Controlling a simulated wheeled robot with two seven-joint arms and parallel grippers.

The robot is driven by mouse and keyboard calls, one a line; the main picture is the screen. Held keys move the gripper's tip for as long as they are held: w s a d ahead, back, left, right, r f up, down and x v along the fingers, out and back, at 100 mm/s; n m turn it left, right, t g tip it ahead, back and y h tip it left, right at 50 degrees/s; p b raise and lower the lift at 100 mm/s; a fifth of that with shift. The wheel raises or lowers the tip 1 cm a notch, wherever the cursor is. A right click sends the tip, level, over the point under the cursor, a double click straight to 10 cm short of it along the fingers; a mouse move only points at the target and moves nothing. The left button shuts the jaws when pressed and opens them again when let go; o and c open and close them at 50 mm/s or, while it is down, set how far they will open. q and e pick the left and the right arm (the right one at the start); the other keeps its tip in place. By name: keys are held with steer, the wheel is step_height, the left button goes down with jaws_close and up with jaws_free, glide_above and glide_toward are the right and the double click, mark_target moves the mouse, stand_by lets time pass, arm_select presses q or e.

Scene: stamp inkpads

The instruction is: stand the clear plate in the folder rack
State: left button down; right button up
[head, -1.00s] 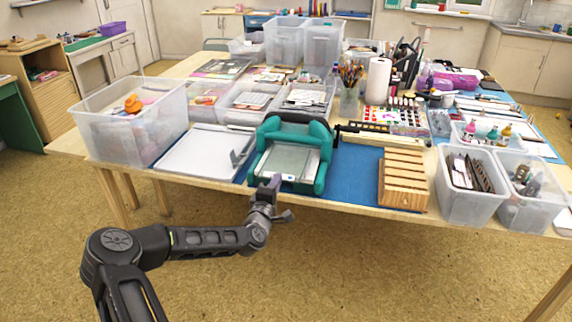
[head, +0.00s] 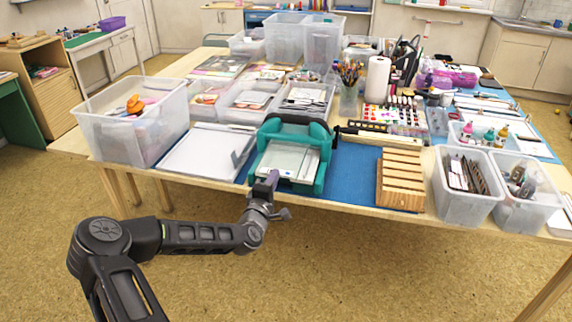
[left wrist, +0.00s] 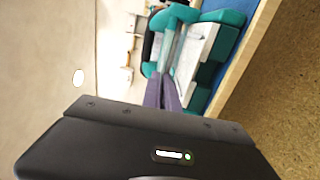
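The clear plate (head: 285,155) is at the bed of a teal press (head: 318,172) near the table's front edge; its outline is hard to separate from the pale bed. My left gripper (head: 272,179) is at the plate's near edge, in front of the press. In the left wrist view its purple fingers (left wrist: 163,92) are close together, and a thin greyish clear sheet (left wrist: 168,55) seems to run out from between them. The wooden slatted folder rack (head: 402,180) stands to the right of the press, with no plate visible in it. My right gripper is not in view.
A white board (head: 195,150) and a large clear bin (head: 130,130) lie left of the press. Two clear bins (head: 466,205) stand right of the rack. Bare blue mat (head: 352,175) separates press and rack. A black-and-yellow tool (head: 375,133) lies behind.

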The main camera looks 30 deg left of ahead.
arm_select(q)
steer(key=r+p+v, duration=0.2)
steer(key=p+v, duration=0.3)
steer(key=v, duration=1.2)
steer(key=shift+r+p, duration=0.15)
steer(key=shift+p, duration=0.25)
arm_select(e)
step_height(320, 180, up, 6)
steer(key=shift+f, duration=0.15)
arm_select(q)
steer(key=shift+w, duration=0.1)
steer(key=w+d+r+m+h, duration=0.1)
steer(key=w+d+r+h, duration=0.1)
steer(key=w+d, duration=0.2)
steer(key=w+d+r+m+h, duration=0.1)
steer(key=w+d, duration=0.3)
steer(key=d, duration=0.7)
steer(key=w+d+r+m+t+h, duration=0.1)
steer(key=w+d+r+h, duration=0.1)
steer(key=w+d, duration=0.3)
steer(key=d+r, duration=0.1)
steer(key=d, duration=0.2)
steer(key=shift+d+m+h, duration=0.25)
steer(key=shift+m+h, duration=0.15)
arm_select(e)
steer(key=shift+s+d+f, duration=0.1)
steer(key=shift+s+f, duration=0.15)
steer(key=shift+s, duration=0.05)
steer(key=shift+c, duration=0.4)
